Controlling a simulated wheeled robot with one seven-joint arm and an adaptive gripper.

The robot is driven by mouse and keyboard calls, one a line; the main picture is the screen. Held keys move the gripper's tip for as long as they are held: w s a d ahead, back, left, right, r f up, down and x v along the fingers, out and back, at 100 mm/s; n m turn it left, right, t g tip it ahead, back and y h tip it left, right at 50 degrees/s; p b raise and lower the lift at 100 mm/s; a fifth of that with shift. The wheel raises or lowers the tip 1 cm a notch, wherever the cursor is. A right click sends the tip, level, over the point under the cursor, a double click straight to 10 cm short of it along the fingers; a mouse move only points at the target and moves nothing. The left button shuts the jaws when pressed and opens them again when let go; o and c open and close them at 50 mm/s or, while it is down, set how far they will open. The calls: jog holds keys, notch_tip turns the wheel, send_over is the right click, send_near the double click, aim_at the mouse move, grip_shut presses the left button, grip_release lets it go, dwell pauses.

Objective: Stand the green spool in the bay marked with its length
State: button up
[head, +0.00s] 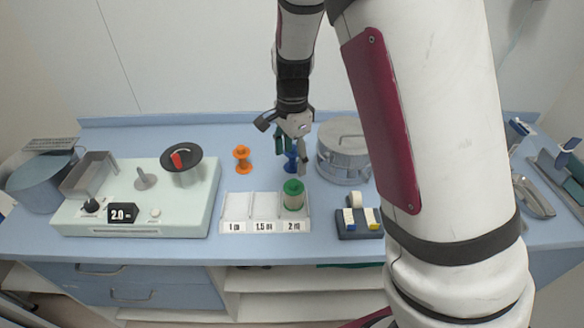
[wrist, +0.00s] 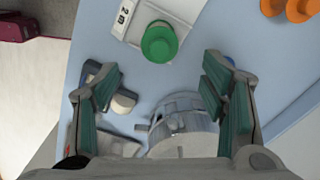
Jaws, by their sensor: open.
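The green spool (head: 293,195) stands upright in the right-hand bay of the white tray (head: 237,209), behind the label that reads 2 m. The other two bays, labelled 1 m and 1.5 m, are empty. The wrist view shows the green spool (wrist: 160,42) from above, beyond my fingertips and apart from them. My gripper (head: 292,152) is open and empty, above and behind the green spool. It also shows in the wrist view (wrist: 162,85), with its fingers spread wide. The display (head: 122,213) on the pale measuring device reads 2.0.
A blue spool (head: 291,163) is partly hidden by my gripper. An orange spool (head: 242,160) stands left of it. A metal drum (head: 343,155) stands close on the right. A dark holder (head: 359,229) with small items is at front right. Counter between device and tray is narrow.

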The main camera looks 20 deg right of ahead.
jog(key=s+r+n+t+y, duration=0.1)
jog(key=s+r+n, duration=0.35)
jog(key=r, duration=0.35)
jog(key=s+r+n+t, duration=0.2)
jog(key=s+r+n, duration=0.2)
jog(key=s+r, duration=0.3)
jog(key=s+r+n+t, duration=0.1)
jog(key=s+r+n, duration=0.2)
jog(key=s, duration=0.3)
jog(key=s+r+n+t+h, duration=0.1)
jog(key=s+r+n, duration=0.1)
jog(key=s+n, duration=0.2)
jog(key=shift+s+d+r+n+t, duration=0.15)
jog(key=shift+s+r+n+t, duration=0.2)
jog(key=shift+s, duration=0.8)
jog(key=shift+r, duration=0.1)
